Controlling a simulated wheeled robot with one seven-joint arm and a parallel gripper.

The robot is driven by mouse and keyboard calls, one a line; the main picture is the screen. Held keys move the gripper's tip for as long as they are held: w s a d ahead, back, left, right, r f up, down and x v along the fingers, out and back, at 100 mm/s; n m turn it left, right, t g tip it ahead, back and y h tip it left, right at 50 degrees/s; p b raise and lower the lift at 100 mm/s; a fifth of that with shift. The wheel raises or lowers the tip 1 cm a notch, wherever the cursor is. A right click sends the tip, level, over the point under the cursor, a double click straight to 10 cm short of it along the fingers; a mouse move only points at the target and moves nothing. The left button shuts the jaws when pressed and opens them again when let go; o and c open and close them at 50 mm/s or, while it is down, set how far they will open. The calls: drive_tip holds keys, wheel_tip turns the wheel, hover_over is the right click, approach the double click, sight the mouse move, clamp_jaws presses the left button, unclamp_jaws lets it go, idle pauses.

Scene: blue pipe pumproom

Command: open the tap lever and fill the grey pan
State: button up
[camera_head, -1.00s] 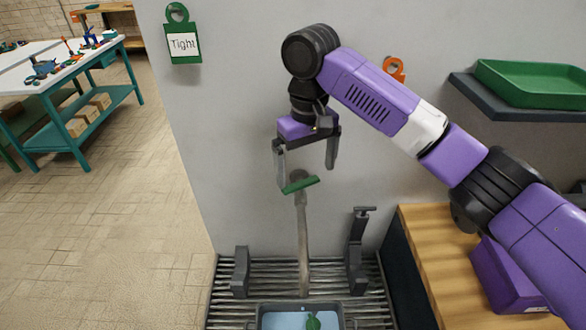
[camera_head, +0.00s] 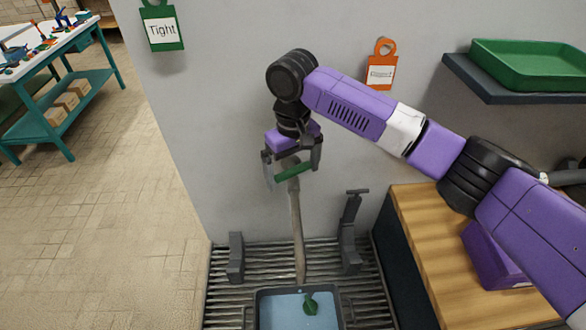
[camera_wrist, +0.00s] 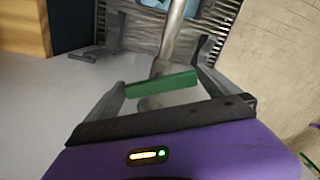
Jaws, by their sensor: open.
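The green tap lever (camera_head: 294,171) sits on the wall tap at the top of a grey spout. It also shows in the wrist view (camera_wrist: 162,85). My gripper (camera_head: 292,177) is open, with its fingers on either side of the lever. I cannot tell whether either finger touches it. The grey pan (camera_head: 262,295) stands under the lower end of the spout (camera_head: 296,225). Its inside looks light blue, and a small green thing (camera_head: 311,304) is in it. The pan's front edge is cut off by the picture.
The pan rests on a slatted grate (camera_head: 220,300) between two dark uprights (camera_head: 236,257). A wooden counter (camera_head: 425,240) stands at right, below a shelf with a green tray (camera_head: 525,75). A green tag (camera_head: 162,28) and an orange tag (camera_head: 382,70) hang on the wall.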

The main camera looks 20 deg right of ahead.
sight(293, 170)
drive_tip(key=c, duration=1.1)
drive_tip(key=shift+n+p, duration=0.35)
drive_tip(key=shift+n, duration=0.35)
drive_tip(key=o, duration=1.1)
drive_tip(key=shift+r, duration=0.1)
wheel_tip(293, 170, up, 8)
drive_tip(key=shift+f+b, duration=0.15)
drive_tip(key=shift+b, duration=0.55)
